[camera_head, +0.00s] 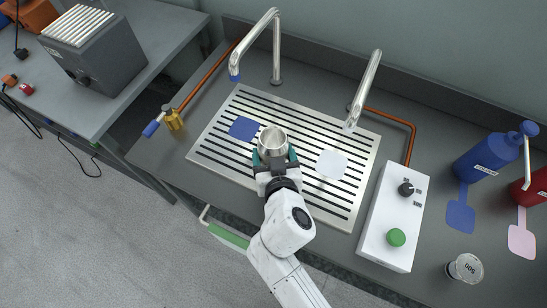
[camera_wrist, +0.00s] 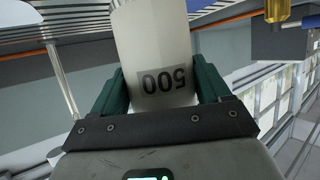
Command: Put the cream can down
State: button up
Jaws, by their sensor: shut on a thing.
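The cream can (camera_wrist: 160,42) is pale, with a dark "500" printed on its side, upside down in the wrist view. In the head view the can (camera_head: 273,139) shows an open, hollow grey top. My gripper (camera_head: 273,157) is shut on the can, and its teal fingers press the can from both sides in the wrist view (camera_wrist: 162,88). The can is over the slotted metal drain grate (camera_head: 227,108), between a blue square pad (camera_head: 243,128) and a pale round-cornered pad (camera_head: 332,164). I cannot tell whether its base touches the grate.
Two curved metal spouts (camera_head: 275,45) (camera_head: 366,85) rise behind the grate. A white control box (camera_head: 393,225) with a green button stands at the right. A small cup (camera_head: 464,268), a blue bottle (camera_head: 487,157) and a red bottle (camera_head: 535,187) stand farther right. A brass valve (camera_head: 173,120) stands left.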

jog(key=shift+f, duration=1.1)
jog(key=shift+s+f, duration=0.1)
jog(key=shift+f, duration=0.15)
jog(key=o, duration=1.3)
jog(key=shift+r, duration=0.1)
jog(key=shift+r, duration=0.2)
jog(key=b+v, duration=0.1)
jog(key=v, duration=1.1)
